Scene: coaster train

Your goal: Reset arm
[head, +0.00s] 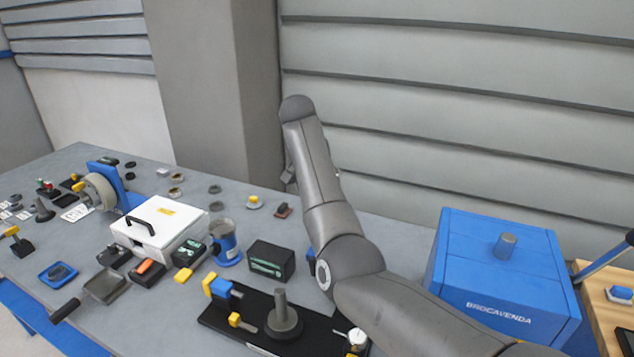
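My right arm comes in from the lower right, bends over the table and rises to a rounded end near the wall. Small grey parts, seemingly of my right gripper (289,173), show at the left side of the raised link. The link hides most of them, so I cannot tell whether its fingers are open or shut, and I see nothing held there. My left arm and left gripper are not in view.
The grey table (180,315) is crowded. A white case (146,241), a blue cup (224,249), a dark box (270,262) and a black fixture base (224,315) stand left of my arm. A blue box (463,258) stands right. A slatted wall (440,110) rises behind.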

